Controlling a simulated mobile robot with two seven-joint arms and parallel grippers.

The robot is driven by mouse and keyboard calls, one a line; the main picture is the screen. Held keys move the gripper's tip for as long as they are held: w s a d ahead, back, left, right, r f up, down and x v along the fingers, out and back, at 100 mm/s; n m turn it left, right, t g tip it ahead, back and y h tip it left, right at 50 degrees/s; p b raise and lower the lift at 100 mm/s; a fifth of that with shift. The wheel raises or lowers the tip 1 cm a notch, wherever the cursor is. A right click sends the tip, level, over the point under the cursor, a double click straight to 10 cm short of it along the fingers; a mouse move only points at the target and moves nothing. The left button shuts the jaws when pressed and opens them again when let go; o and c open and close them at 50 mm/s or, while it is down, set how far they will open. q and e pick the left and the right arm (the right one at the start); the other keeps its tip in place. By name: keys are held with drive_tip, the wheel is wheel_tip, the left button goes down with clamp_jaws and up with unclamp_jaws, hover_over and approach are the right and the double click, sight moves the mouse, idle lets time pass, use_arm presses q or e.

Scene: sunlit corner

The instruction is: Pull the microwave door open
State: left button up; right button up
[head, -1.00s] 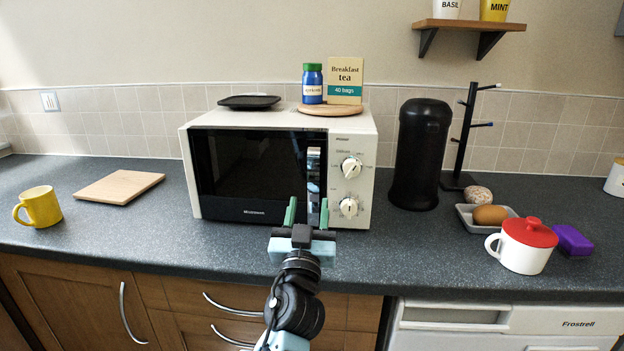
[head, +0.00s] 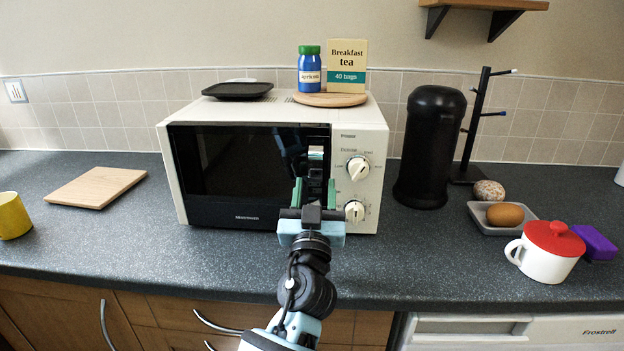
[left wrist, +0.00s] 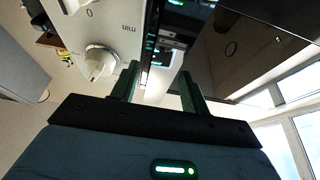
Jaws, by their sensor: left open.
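The white microwave (head: 350,125) stands on the counter with its dark glass door (head: 235,165) shut. The upright door handle (head: 316,153) is at the door's right edge, by the control panel; its top shows, and my gripper hides part of the rest. My left gripper (head: 314,188) is open in front of the handle, one finger on each side of its line in the picture. In the left wrist view, the open fingers (left wrist: 158,85) point at the door's edge, with the bright handle strip (left wrist: 163,62) between them. I cannot tell whether they touch it.
On top of the microwave are a black tray (head: 238,90), a blue jar (head: 309,72) and a tea box (head: 347,66) on a round board. A wooden board (head: 96,187) lies left; a black canister (head: 428,145) and red-lidded mug (head: 546,255) stand right. Counter in front is clear.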

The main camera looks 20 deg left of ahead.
use_arm(q)
drive_tip(key=shift+w+r, duration=0.2)
drive_tip(key=shift+w, duration=0.2)
clamp_jaws()
